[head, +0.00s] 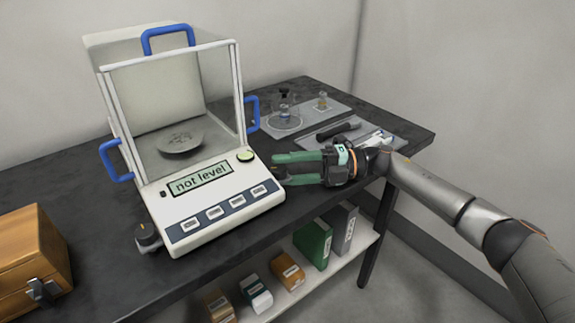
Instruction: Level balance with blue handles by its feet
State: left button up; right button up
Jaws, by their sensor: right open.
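The balance (220,217) stands on the dark table, with a glass draft shield, blue handles (167,40) on the top and sides, and a pan (182,143) inside. Its display (199,181) reads "not level". A dark foot knob (148,237) shows at its front left corner. My right gripper (277,170) has green fingers, which are open and point left at the balance's front right corner. A small dark part, perhaps the right foot knob, shows between the fingertips. I cannot tell whether the fingers touch it. My left gripper is out of view.
A wooden box (30,258) stands at the left front. Trays with a glass vessel (285,102), a small jar (322,101) and tools lie behind my right gripper. A shelf below (327,279) holds small boxes and binders (313,243).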

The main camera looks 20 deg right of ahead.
notch_tip(320, 180, up, 4)
jog(key=p, duration=0.3)
jog(key=shift+s+a, duration=0.1)
jog(key=shift+s, duration=0.05)
jog(key=r+p, duration=0.1)
jog(key=p, duration=0.1)
jog(key=s+r+p, duration=0.1)
jog(key=p, duration=0.1)
jog(key=s+a+r+p, duration=0.1)
jog(key=r+p, duration=0.1)
jog(key=s+r+p, duration=0.1)
jog(key=r+p, duration=0.1)
jog(key=shift+s+p, duration=0.3)
jog(key=shift+s, duration=0.1)
pick_arm(q)
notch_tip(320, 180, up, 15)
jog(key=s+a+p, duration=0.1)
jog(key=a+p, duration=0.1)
jog(key=p, duration=0.5)
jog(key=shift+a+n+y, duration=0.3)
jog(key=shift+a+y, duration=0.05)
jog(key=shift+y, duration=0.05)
pick_arm(e)
jog(key=s+a+r, duration=0.2)
jog(key=s, duration=0.7)
jog(key=shift+s+a+r, duration=0.2)
jog(key=shift+a+r, duration=0.2)
